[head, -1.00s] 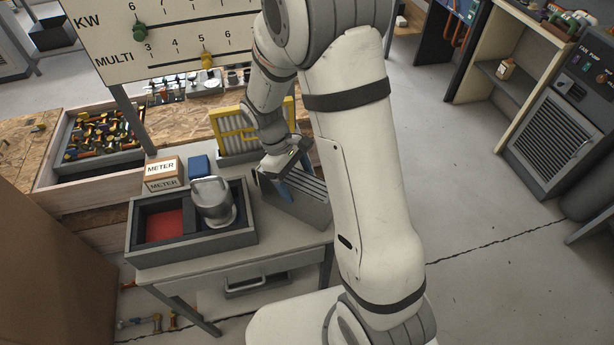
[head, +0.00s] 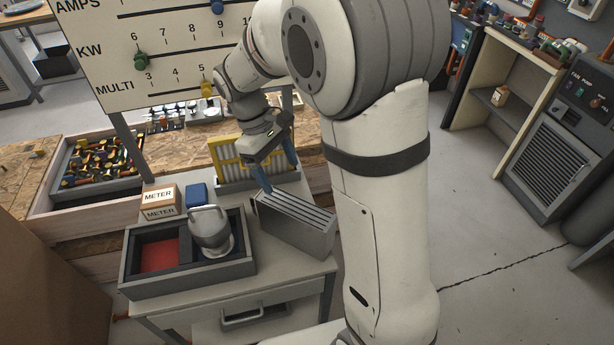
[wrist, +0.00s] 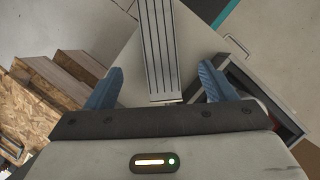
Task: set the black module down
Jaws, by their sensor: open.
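A grey block with dark lengthwise slots (head: 295,222) stands on the small table (head: 280,282), right of the two-compartment tray. It is the likeliest match for the module, though it looks grey rather than black. My gripper (head: 276,166) is open and empty, just above and behind the block in the head view. In the wrist view the block (wrist: 163,50) lies between and beyond the two blue fingers of my gripper (wrist: 160,86), with gaps on both sides. The block rests upright on the tabletop.
The grey tray (head: 190,280) has a red-lined compartment and a metal canister (head: 210,232). A METER box (head: 160,200) and a blue box (head: 197,194) stand behind it. A yellow rack (head: 228,160) is close behind my gripper. A panel (head: 175,50) rises at the back.

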